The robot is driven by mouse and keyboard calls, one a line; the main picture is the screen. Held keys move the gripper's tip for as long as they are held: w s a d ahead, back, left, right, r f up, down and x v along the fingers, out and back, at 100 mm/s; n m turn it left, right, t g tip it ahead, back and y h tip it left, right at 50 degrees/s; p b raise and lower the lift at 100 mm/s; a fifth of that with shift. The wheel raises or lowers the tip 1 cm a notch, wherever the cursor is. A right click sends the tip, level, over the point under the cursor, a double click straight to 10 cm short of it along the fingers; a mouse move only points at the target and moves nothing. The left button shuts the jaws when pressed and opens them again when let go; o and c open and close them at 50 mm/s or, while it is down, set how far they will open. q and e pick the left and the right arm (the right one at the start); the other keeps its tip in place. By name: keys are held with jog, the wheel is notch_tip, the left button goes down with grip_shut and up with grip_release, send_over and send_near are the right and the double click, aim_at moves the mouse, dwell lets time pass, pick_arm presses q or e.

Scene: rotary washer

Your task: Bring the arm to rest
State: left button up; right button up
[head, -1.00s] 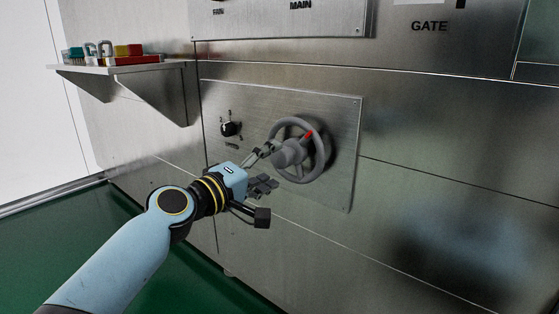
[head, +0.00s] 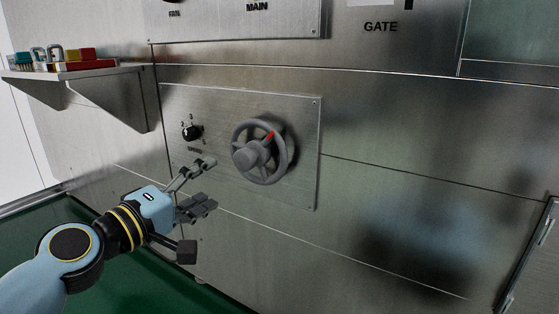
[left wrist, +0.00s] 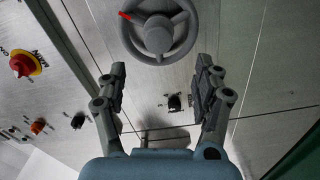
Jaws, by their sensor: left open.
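My left gripper (head: 208,182) is open and empty in the head view, in front of the steel panel and to the lower left of the grey handwheel (head: 262,151). The handwheel has a red mark on its upper right rim and stands clear of the fingers. In the left wrist view my open left gripper (left wrist: 162,90) shows both fingers apart, with the handwheel (left wrist: 160,32) beyond them at the top and its red mark at upper left. My right gripper is not in view.
A small black selector knob (head: 191,132) sits left of the handwheel. A wall shelf (head: 80,74) with padlocks and coloured items is at upper left. A red and yellow main switch (left wrist: 25,64) shows in the left wrist view. Green floor (head: 150,280) lies below.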

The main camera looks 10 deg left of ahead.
pick_arm(q)
jog(key=s+d+f+m+g+y, duration=0.2)
jog(key=s+f+m+g, duration=0.55)
jog(key=s+f, duration=1.55)
jog(key=s+a+f+m+g+y+p, duration=0.25)
jog(key=s+a+f+g+p, duration=0.2)
jog(key=s+f, duration=0.4)
jog(key=s+a+f+m+g+y+p, duration=0.25)
jog(key=s+a+f+g+p, duration=0.2)
jog(key=s, duration=0.65)
jog(key=s+p, duration=0.8)
jog(key=s, duration=0.3)
jog(key=shift+s+a+f+n, duration=0.4)
jog(key=shift+f+n, duration=0.05)
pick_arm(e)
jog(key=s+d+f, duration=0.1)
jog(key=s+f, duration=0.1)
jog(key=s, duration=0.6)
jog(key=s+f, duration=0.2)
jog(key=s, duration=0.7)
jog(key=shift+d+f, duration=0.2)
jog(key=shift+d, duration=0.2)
